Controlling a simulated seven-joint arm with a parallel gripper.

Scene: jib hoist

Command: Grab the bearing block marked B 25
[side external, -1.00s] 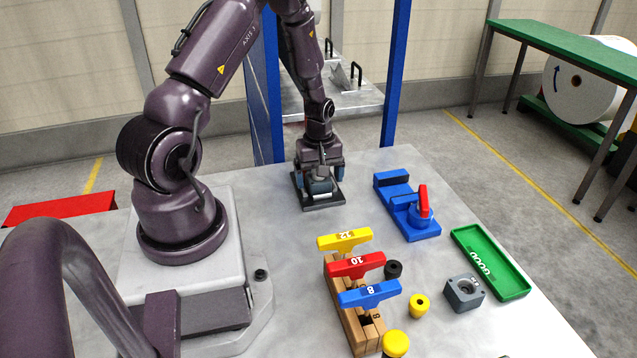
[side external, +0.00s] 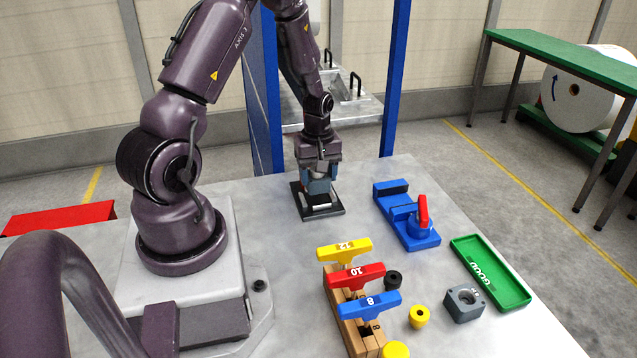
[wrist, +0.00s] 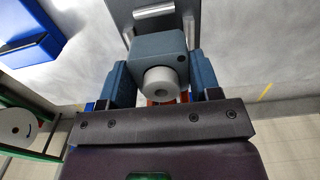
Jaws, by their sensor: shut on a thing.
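My gripper (side external: 318,184) is shut on a blue-grey block (wrist: 152,61) above the dark plate (side external: 333,212) at the back of the table. In the wrist view the block sits between the two blue-grey fingers, with a pale round bushing or pin end (wrist: 160,84) showing in its face. No marking on it is readable, and I cannot tell whether it touches the plate. Another grey bearing block (side external: 464,304) with a round bore lies at the front right, beside the green tray; its mark is too small to read.
A blue fixture with a red handle (side external: 423,210) stands right of the plate. The green tray (side external: 512,283) marked GOOD lies right of it. Yellow, red and blue T-handled gauges stand in a wooden rack (side external: 349,325) at front. Small yellow and black pieces lie near the rack.

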